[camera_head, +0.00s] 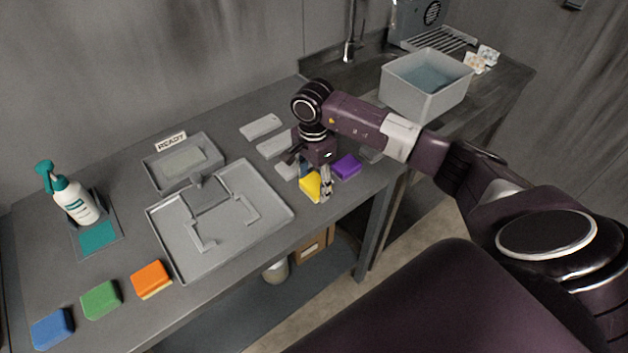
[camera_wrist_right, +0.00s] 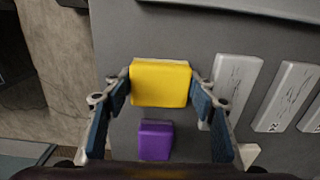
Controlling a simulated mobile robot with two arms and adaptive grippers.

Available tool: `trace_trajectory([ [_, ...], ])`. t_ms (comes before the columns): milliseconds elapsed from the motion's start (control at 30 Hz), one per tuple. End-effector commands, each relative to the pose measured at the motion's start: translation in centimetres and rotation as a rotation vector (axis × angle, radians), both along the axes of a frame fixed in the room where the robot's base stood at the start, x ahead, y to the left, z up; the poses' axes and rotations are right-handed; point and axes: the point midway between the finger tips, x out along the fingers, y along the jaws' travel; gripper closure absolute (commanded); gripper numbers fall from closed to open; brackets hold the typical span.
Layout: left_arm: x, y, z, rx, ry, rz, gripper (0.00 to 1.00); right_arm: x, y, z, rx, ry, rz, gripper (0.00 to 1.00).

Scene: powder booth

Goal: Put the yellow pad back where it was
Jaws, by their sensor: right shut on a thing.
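The yellow pad (camera_head: 310,186) is near the front edge of the bench, right of the large grey tray. My right gripper (camera_head: 317,180) is shut on it from above. In the right wrist view the yellow pad (camera_wrist_right: 160,82) sits between the two blue fingers of the right gripper (camera_wrist_right: 160,88). Whether the pad touches the bench or hangs just above it, I cannot tell. A purple pad (camera_head: 347,166) lies beside it on the right; it also shows in the right wrist view (camera_wrist_right: 155,140). My left gripper is not in view.
Blue (camera_head: 53,328), green (camera_head: 101,300) and orange (camera_head: 151,279) pads lie along the front left. The large grey tray (camera_head: 163,247) fills the middle. Several pale blocks (camera_head: 261,126) lie behind the gripper. A spray bottle (camera_head: 76,203) stands left; a grey tub (camera_head: 439,98) stands back right.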

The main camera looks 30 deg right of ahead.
Motion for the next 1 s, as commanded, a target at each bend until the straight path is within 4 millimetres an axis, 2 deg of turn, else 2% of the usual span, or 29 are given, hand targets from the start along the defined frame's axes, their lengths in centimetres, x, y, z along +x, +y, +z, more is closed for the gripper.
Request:
trace_trajectory([
  [333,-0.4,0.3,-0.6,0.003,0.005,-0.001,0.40,0.0,0.0,-0.5,0.000,-0.001,0.000,0.75],
  [367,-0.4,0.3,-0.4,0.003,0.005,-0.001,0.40,0.0,0.0,-0.3,0.000,-0.001,-0.001,0.45],
  [500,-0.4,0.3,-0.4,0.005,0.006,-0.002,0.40,0.0,0.0,-0.3,0.000,-0.001,0.000,0.31],
  [833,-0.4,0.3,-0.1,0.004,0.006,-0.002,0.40,0.0,0.0,0.0,0.000,-0.001,0.000,0.31],
  [933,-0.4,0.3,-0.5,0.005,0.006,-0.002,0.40,0.2,0.0,0.6,0.000,-0.005,0.000,0.31],
  [1000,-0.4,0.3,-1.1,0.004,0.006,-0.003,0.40,0.2,-0.1,1.7,-0.001,-0.007,0.000,0.31],
])
